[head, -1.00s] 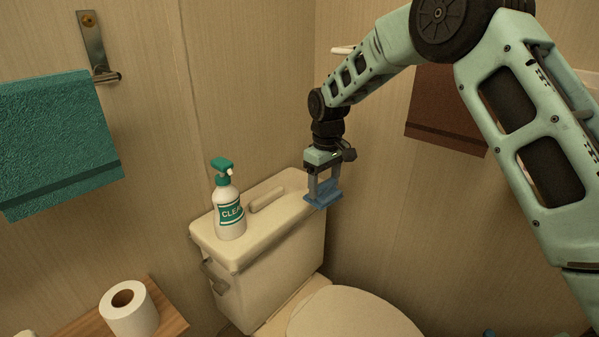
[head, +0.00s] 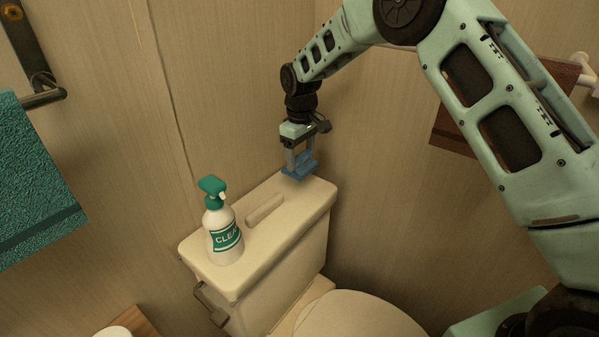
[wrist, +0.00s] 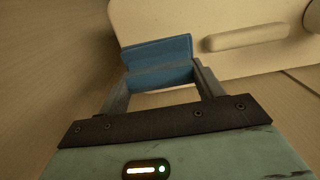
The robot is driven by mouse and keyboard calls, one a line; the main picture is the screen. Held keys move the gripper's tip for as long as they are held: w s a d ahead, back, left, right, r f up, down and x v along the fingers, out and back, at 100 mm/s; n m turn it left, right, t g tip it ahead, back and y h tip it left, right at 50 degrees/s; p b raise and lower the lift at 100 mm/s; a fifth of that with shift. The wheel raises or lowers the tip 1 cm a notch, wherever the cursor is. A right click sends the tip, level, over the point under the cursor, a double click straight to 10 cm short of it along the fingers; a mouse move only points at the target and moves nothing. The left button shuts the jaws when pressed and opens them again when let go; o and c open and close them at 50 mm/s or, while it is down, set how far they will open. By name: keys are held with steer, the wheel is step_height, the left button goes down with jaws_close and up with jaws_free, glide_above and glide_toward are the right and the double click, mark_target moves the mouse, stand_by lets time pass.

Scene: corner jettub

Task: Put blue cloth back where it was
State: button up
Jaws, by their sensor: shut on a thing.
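The blue cloth (head: 300,168) is a small folded piece between the fingertips of my gripper (head: 300,164). In the head view it is at the far right end of the toilet tank lid (head: 285,226). In the wrist view the cloth (wrist: 158,58) spans the gap between the fingers of my gripper (wrist: 160,76), with the lid just beyond it. My gripper points down and is shut on the cloth. I cannot tell whether the cloth touches the lid.
A spray bottle (head: 222,228) stands at the near left of the lid, beside a raised bar (head: 265,209). The walls meet just behind my gripper. A teal towel (head: 35,190) hangs at left and a brown towel (head: 456,128) at right, partly behind my arm.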

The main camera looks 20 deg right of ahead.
mark_target(301, 171)
steer(key=shift+f, duration=2.75)
steer(key=shift+f, duration=0.15)
steer(key=o, duration=1.1)
